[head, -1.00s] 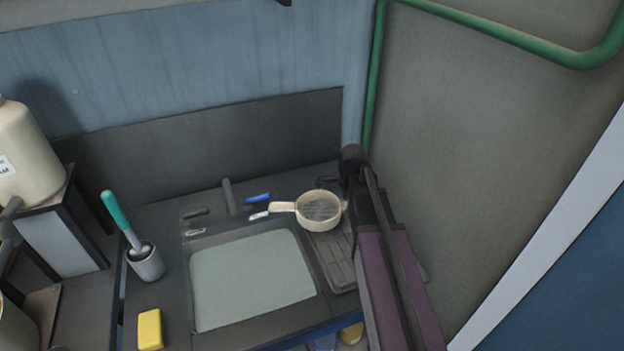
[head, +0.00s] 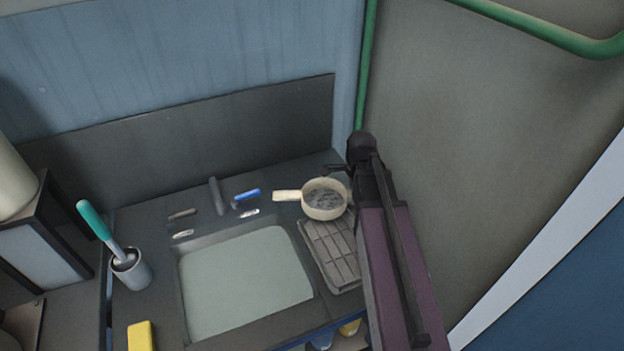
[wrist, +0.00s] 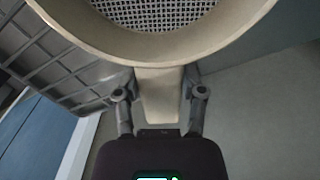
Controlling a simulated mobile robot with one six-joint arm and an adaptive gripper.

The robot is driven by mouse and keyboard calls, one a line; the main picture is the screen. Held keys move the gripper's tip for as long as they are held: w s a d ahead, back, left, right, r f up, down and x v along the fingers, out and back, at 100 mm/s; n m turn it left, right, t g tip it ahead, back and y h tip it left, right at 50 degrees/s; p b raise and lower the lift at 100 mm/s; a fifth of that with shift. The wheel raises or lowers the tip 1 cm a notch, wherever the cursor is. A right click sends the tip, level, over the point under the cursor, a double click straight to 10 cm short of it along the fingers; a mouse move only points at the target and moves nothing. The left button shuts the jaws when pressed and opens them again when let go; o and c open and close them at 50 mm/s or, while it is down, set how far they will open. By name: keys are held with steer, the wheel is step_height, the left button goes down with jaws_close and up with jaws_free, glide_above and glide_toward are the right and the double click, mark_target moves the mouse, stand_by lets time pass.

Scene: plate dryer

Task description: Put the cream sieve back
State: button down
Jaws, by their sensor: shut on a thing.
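The cream sieve (head: 325,212) is a round bowl with a mesh bottom and a handle pointing left in the head view. It is over the far end of the ribbed grey drainer (head: 333,255), right of the sink. My gripper (head: 346,173) reaches it from the right, partly hidden by my arm. In the wrist view, the fingers of my gripper (wrist: 160,92) are shut on a cream tab on the side of the sieve (wrist: 165,44), with its mesh at the top. Whether the sieve touches the counter I cannot tell.
The sink basin (head: 245,285) lies left of the drainer, with a tap (head: 217,195) and a blue-handled item (head: 246,195) behind it. A brush holder (head: 131,269) and yellow sponge (head: 141,336) stand left. A wall with a green pipe (head: 366,75) is close on the right.

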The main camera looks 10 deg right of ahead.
steer(key=w, duration=0.4)
steer(key=w+f+b, duration=0.1)
steer(key=w, duration=0.9)
steer(key=shift+w+a+f, duration=0.2)
steer(key=shift+w+a, duration=0.05)
steer(key=shift+a, duration=0.15)
steer(key=shift+w, duration=0.5)
steer(key=shift+w+f+b, duration=0.2)
steer(key=shift+f+b, duration=0.1)
steer(key=shift+b, duration=0.2)
step_height(320, 180, down, 3)
steer(key=b, duration=0.3)
steer(key=shift+s+f, duration=0.1)
steer(key=shift+f, duration=0.05)
steer(key=shift+c, duration=0.9)
jaws_free()
steer(key=shift+r, duration=0.2)
